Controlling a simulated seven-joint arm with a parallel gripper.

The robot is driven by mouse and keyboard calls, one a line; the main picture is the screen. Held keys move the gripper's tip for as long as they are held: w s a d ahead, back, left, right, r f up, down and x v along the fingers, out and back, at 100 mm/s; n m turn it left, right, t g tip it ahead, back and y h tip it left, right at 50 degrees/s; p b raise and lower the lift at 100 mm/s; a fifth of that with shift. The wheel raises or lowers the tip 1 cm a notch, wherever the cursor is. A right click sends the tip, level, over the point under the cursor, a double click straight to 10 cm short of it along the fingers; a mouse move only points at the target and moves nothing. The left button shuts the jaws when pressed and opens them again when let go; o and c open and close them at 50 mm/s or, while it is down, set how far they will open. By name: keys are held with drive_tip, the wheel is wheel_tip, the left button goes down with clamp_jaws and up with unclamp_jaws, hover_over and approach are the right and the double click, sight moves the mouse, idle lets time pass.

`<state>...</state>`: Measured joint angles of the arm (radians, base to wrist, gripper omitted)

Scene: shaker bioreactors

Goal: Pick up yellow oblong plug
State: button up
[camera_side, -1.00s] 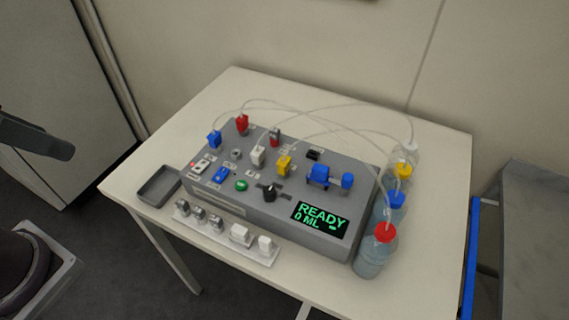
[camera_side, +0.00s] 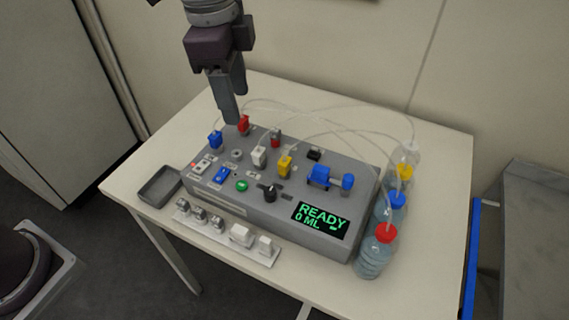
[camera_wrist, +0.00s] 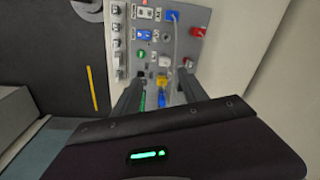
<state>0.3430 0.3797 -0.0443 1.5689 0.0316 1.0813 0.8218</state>
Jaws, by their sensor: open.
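The yellow oblong plug (camera_side: 284,164) stands upright on top of the grey control box (camera_side: 232,203), near its middle, with a thin clear tube at it. In the wrist view the yellow plug (camera_wrist: 161,82) shows between my two fingers, farther off. My gripper (camera_side: 231,108) points down above the back left part of the box, near the red plug. It is open and empty, and apart from the yellow plug, which is to its right and lower. The wrist view shows both fingers of my gripper (camera_wrist: 158,92) spread.
Around it on the box are a blue plug (camera_side: 215,139), a red plug (camera_side: 243,124), a white plug (camera_side: 259,156) and a blue pump part (camera_side: 320,176). Thin tubes arch to capped bottles (camera_side: 371,260) at right.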

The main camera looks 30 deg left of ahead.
sight(284, 161)
drive_tip(key=w+d+f+m, duration=0.1)
drive_tip(key=d+f, duration=0.1)
drive_tip(key=w+d+f+m+g, duration=0.1)
drive_tip(key=d+f, duration=0.1)
drive_tip(key=f, duration=0.1)
drive_tip(key=w+d+f+m, duration=0.1)
drive_tip(key=d+f+m, duration=0.1)
drive_tip(key=f, duration=0.1)
drive_tip(key=shift+d, duration=0.25)
drive_tip(key=f, duration=0.7)
drive_tip(key=shift+d+f, duration=0.1)
drive_tip(key=shift+d, duration=0.2)
clamp_jaws()
